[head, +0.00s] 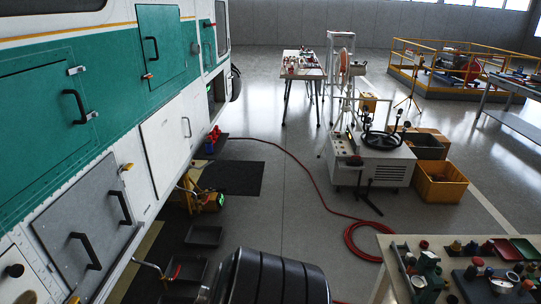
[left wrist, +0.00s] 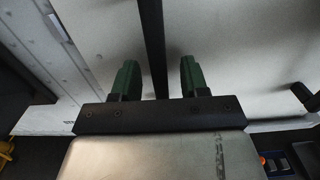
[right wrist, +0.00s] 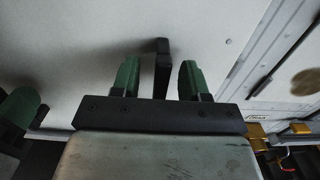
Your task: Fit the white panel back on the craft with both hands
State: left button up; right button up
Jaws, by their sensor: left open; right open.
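A pale white panel surface (left wrist: 230,50) fills most of the left wrist view and also shows in the right wrist view (right wrist: 90,45). My left gripper (left wrist: 157,80) is open, with a long black handle bar (left wrist: 151,35) between its green fingers. My right gripper (right wrist: 158,80) is open, with a black handle (right wrist: 162,68) between its fingers. I cannot tell whether the fingers touch the handles. The teal and white craft (head: 60,125) stands at the left of the head view. Neither gripper's fingers show there. The panel's full outline and its seating are hidden.
A grey hatch (head: 88,205) with two black handles is on the craft's side. A white cart (head: 375,165), an orange bin (head: 440,183) and a red hose (head: 320,195) are to the right. A tool table (head: 400,270) stands at lower right. Middle floor is mostly clear.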

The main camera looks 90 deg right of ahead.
pick_arm(q)
jog(key=shift+s, duration=2.25)
pick_arm(e)
jog(key=shift+s, duration=2.2)
pick_arm(q)
jog(key=o, duration=0.6)
